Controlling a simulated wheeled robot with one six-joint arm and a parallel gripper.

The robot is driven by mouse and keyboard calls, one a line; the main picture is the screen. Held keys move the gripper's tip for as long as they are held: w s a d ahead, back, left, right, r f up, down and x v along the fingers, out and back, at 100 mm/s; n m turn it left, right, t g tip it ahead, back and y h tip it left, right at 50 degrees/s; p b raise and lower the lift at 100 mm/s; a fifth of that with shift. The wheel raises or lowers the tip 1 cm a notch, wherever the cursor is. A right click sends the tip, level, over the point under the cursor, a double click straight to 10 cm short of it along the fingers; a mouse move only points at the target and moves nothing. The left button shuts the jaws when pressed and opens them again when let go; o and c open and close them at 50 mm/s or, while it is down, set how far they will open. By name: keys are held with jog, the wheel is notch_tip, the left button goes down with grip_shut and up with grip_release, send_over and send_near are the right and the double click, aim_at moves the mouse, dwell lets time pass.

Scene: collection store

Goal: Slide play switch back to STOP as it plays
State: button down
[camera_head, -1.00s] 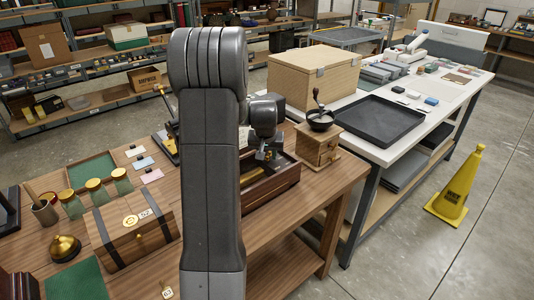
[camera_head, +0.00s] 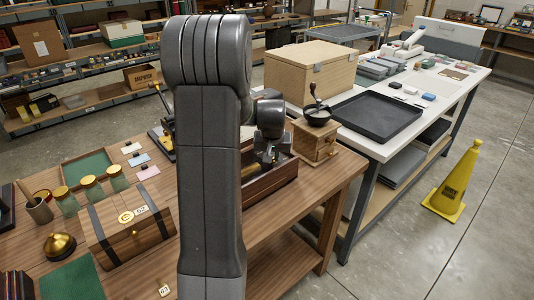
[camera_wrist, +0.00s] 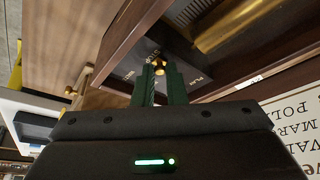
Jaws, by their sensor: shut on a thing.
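The music box (camera_head: 262,195) is an open dark wooden case on the brown table, partly hidden behind my arm in the head view. In the wrist view its brass cylinder (camera_wrist: 240,22) lies beside a dark plate (camera_wrist: 180,60) with small pale lettering, which seems to read STOP and PLAY. A small brass switch knob (camera_wrist: 159,66) stands at the plate, nearer the STOP lettering. My gripper (camera_wrist: 160,72) has its green fingers shut on this knob. In the head view my gripper (camera_head: 268,153) reaches down into the box; its fingertips are hard to make out there.
A wooden coffee grinder (camera_head: 315,142) stands close to the right of the music box. A strapped wooden chest (camera_head: 130,240), a brass bell (camera_head: 60,245) and several jars (camera_head: 90,190) are on the left. A white table with a black tray (camera_head: 378,117) adjoins behind.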

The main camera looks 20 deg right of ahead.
jog(key=shift+s, duration=0.15)
jog(key=c, duration=1.8)
grip_release()
jog(key=o, duration=0.3)
jog(key=shift+s+d, duration=0.1)
jog(key=shift+s, duration=0.05)
jog(key=shift+r, duration=0.1)
jog(key=shift+r, duration=0.3)
jog(key=v, duration=1.3)
jog(key=shift+b, duration=0.4)
